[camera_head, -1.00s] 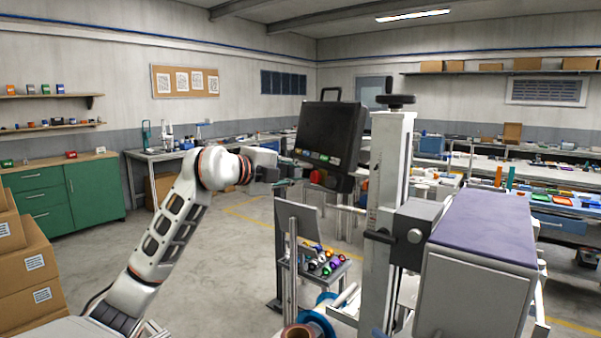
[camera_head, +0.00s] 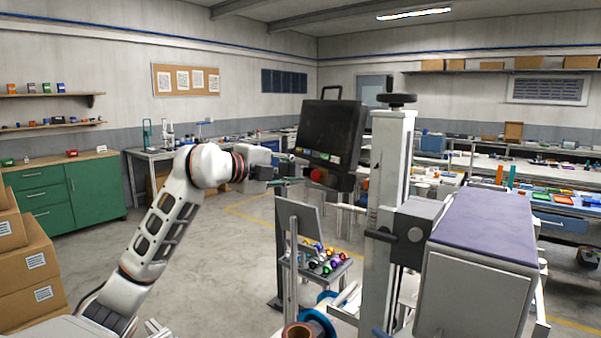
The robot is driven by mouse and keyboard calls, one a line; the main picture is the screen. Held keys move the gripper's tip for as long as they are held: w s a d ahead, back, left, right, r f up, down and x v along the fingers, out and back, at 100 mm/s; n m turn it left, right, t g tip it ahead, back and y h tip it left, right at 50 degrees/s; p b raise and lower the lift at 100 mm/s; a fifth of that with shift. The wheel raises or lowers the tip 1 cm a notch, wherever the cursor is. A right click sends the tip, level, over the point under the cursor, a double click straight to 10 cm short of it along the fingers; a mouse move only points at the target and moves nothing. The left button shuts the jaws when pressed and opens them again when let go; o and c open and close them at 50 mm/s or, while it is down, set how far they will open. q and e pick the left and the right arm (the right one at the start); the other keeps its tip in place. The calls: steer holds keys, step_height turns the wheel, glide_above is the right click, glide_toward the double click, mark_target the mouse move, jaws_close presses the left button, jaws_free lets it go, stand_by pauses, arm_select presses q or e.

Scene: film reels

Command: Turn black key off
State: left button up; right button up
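A black control box (camera_head: 332,128) with a top handle hangs beside the grey column, and a row of small coloured labels (camera_head: 318,156) runs along its lower front. A red knob (camera_head: 318,175) shows at its lower edge. I cannot make out a black key at this size. My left gripper (camera_head: 285,172) points right, just left of the box's lower left corner. Its fingers are small and dark, and I cannot tell whether they are open or touch anything. My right gripper is out of view.
A small stand with several coloured knobs or balls (camera_head: 322,262) is below the box. The grey column (camera_head: 385,220) and a purple-topped block (camera_head: 480,228) fill the right foreground. Cardboard boxes (camera_head: 30,265) are at the left. Open floor lies behind my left arm.

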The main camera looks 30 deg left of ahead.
arm_select(q)
steer(key=v, duration=1)
steer(key=shift+s, duration=0.15)
